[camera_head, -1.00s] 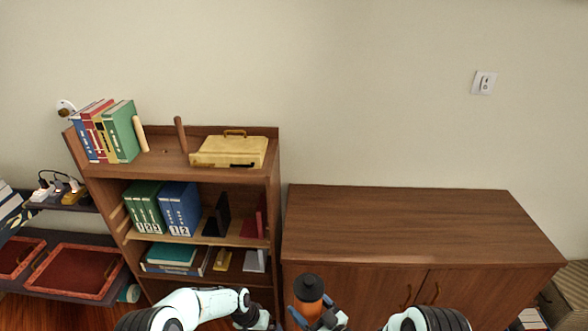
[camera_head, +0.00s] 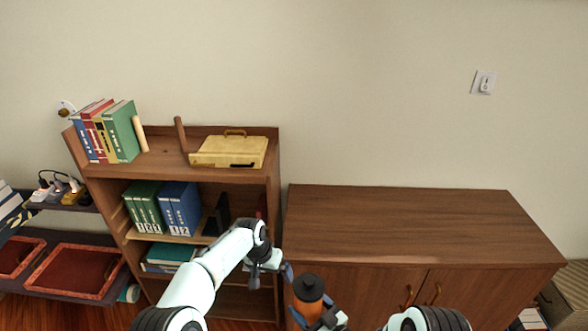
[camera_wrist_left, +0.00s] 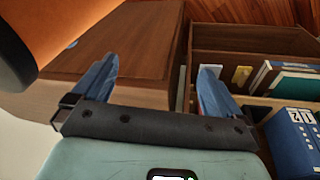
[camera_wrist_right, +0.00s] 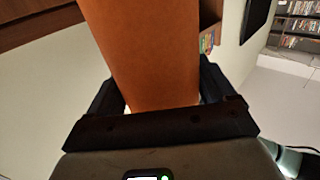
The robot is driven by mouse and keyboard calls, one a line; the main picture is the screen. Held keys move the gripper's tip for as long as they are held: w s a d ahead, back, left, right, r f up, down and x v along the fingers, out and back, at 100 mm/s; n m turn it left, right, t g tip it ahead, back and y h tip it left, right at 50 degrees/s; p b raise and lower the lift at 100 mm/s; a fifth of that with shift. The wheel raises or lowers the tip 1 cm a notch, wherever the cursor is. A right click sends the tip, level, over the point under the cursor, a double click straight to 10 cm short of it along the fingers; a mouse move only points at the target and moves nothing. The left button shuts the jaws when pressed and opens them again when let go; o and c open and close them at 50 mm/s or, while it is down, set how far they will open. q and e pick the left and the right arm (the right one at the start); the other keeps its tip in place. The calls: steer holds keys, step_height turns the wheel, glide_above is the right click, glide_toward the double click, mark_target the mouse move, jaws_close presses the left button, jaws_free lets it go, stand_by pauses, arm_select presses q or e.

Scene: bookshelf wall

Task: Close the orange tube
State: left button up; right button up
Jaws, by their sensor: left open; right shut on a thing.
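The orange tube (camera_head: 306,309) stands upright at the bottom middle of the head view, with a black cap (camera_head: 308,286) on top. I cannot tell whether the cap is tight. My right gripper (camera_head: 326,320) is shut on the tube's body. The right wrist view shows the orange body (camera_wrist_right: 150,45) between its fingers. My left gripper (camera_head: 271,276) is open and empty, just left of the cap and apart from it. In the left wrist view its open fingers (camera_wrist_left: 157,78) show, with the tube (camera_wrist_left: 75,25) and the dark cap (camera_wrist_left: 12,62) at the upper left.
A brown bookshelf (camera_head: 272,165) with books, blue and green binders (camera_head: 180,207) and a yellow case (camera_head: 228,152) stands behind my left arm. A low brown cabinet (camera_head: 410,225) with a bare top stands behind the tube. Red trays (camera_head: 75,270) lie at the left.

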arm_select(q)
step_height(320, 180, up, 8)
steer(key=d, duration=0.2)
steer(key=shift+d+y, duration=0.3)
steer(key=shift+d, duration=0.1)
steer(key=shift+w, duration=0.1)
